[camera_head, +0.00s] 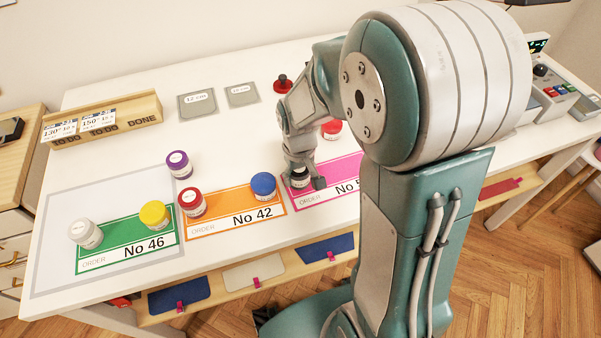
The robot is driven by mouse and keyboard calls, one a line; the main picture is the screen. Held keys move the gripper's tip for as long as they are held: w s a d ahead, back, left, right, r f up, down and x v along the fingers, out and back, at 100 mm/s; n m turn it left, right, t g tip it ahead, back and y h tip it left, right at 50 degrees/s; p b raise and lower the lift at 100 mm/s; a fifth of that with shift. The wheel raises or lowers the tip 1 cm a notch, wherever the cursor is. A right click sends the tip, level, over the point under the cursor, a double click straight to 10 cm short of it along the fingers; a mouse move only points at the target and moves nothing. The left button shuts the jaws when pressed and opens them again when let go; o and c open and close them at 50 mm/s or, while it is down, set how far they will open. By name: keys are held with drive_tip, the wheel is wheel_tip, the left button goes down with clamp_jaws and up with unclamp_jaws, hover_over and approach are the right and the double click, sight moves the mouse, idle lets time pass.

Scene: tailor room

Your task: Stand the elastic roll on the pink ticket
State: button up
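The pink ticket (314,196) lies on the white table, right of the orange ticket, and its right part is hidden behind my arm. A small roll with a dark top and a white label (298,182) stands upright at the ticket's left end; it looks like the elastic roll, though its label is too small to read. My gripper (304,181) is low over the pink ticket, with a finger on the right side of this roll. The other finger is mostly hidden, so I cannot tell whether the gripper grips the roll or is just around it.
The orange ticket (218,226) bears red (192,203) and blue (263,186) rolls. The green ticket (112,258) bears white (86,234) and yellow (155,215) rolls. A purple roll (179,165) stands behind. A red roll (331,128) is behind my gripper.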

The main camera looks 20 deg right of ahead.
drive_tip(key=o, duration=0.4)
drive_tip(key=shift+a, duration=0.25)
drive_tip(key=shift+c, duration=0.2)
drive_tip(key=shift+d, duration=0.45)
wheel_tip(320, 180, up, 12)
drive_tip(key=shift+s+a+r, duration=0.1)
drive_tip(key=shift+a+r, duration=0.05)
drive_tip(key=s+r+m+t, duration=0.1)
drive_tip(key=s+r+t, duration=0.1)
drive_tip(key=s, duration=0.5)
drive_tip(key=s+r+t, duration=0.3)
drive_tip(key=s+r, duration=0.2)
drive_tip(key=s, duration=0.2)
drive_tip(key=shift+m+t, duration=0.3)
drive_tip(key=shift+m, duration=0.1)
drive_tip(key=shift+w, duration=0.1)
